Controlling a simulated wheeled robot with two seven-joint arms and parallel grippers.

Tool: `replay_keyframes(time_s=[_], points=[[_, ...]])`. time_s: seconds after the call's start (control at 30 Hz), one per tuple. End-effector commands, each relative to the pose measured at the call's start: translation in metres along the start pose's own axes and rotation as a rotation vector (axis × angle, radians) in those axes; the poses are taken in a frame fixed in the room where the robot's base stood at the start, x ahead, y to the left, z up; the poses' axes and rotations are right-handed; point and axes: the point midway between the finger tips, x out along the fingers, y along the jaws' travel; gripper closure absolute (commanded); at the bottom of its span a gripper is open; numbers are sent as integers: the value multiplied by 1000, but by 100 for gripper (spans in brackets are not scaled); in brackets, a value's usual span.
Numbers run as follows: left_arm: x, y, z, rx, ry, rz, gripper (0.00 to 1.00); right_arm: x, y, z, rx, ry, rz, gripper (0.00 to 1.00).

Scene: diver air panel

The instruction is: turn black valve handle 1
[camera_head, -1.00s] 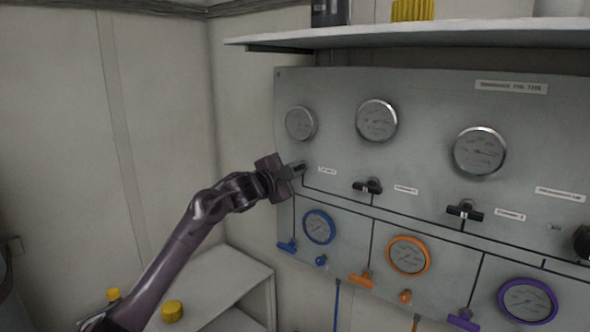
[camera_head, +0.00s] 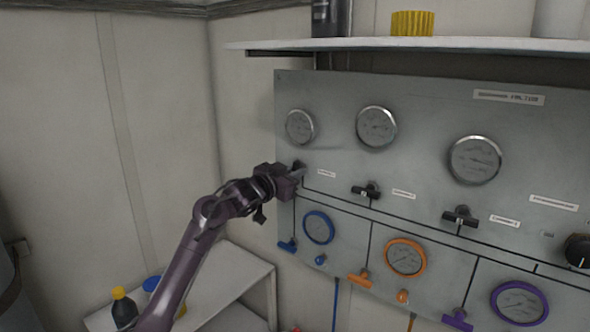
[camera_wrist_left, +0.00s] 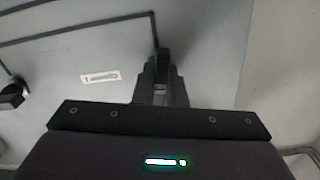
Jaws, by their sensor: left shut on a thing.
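The black valve handle at the far left of the grey panel (camera_head: 430,98), below the leftmost gauge, is mostly hidden by my left gripper (camera_head: 299,170); a dark bit of it (camera_head: 298,165) shows at the fingertips. In the left wrist view my left gripper (camera_wrist_left: 160,90) is shut on this handle (camera_wrist_left: 163,56), which sits at the end of a black line. Two more black valve handles, the middle one (camera_head: 366,191) and the right one (camera_head: 460,216), stand out from the panel, untouched. My right gripper is not in view.
Blue (camera_head: 288,245), orange (camera_head: 360,279) and purple (camera_head: 457,320) handles sit lower on the panel. A shelf (camera_head: 400,45) overhangs it. A white bench (camera_head: 235,280) with a yellow-capped bottle (camera_head: 123,309) stands below my left arm.

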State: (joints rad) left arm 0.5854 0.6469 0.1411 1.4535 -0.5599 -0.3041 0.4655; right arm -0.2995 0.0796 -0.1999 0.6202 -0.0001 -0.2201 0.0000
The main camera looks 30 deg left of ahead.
Motion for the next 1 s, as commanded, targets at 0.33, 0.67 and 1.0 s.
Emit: replay_keyframes(time_s=[0.33,0.67,1.0], points=[[0,2,4,-72,-7,3,100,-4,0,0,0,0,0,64],[0,2,4,-73,-8,4,100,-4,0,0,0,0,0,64],[0,1,2,-72,-3,2,67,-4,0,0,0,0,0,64]])
